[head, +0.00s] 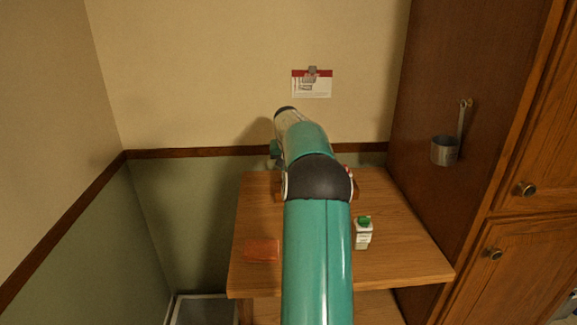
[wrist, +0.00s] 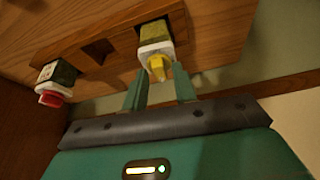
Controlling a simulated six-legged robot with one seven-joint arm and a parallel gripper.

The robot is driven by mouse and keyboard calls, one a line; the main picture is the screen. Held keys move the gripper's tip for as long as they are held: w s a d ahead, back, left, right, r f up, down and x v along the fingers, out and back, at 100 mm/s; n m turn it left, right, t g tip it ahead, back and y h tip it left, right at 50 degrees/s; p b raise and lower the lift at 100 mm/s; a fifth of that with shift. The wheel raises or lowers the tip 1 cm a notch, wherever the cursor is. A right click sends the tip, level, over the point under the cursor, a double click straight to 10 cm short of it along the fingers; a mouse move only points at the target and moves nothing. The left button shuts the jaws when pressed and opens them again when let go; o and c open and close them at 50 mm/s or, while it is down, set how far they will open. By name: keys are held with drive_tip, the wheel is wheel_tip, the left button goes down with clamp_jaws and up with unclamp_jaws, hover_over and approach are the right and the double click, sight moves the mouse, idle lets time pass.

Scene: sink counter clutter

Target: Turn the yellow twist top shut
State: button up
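My gripper (wrist: 159,69) is open, with one teal finger on each side of the twist top and small gaps visible between. The fingers do not appear to touch it. I cannot tell how far the top is turned. In the head view my arm hides the bottle and the twist top.
A similar bottle with a red cap (wrist: 53,98) stands in the same rack. A tall cabinet (head: 440,200) bounds the right; a wall stands behind.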

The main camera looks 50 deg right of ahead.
drive_tip(key=shift+o, duration=0.3)
drive_tip(key=v, duration=1.4)
drive_tip(key=shift+w+d, duration=0.1)
drive_tip(key=a+r+n+t+y, duration=0.1)
drive_tip(key=a+r+n, duration=0.15)
drive_tip(key=a, duration=1.35)
drive_tip(key=a+r+n+t, duration=0.1)
drive_tip(key=a+n, duration=0.2)
drive_tip(key=a, duration=1.4)
drive_tip(key=s+a+f+n+y, duration=0.1)
drive_tip(key=s+a+f+n, duration=0.1)
drive_tip(key=s+a+f, duration=0.3)
drive_tip(key=s+a+f+n+y, duration=0.1)
drive_tip(key=s+a+f+n, duration=0.2)
drive_tip(key=s+a, duration=1)
wheel_tip(320, 180, down, 3)
drive_tip(key=shift+s+a+r+t+y, duration=0.15)
drive_tip(key=shift+s+a+t+y, duration=0.2)
drive_tip(key=shift+a, duration=0.75)
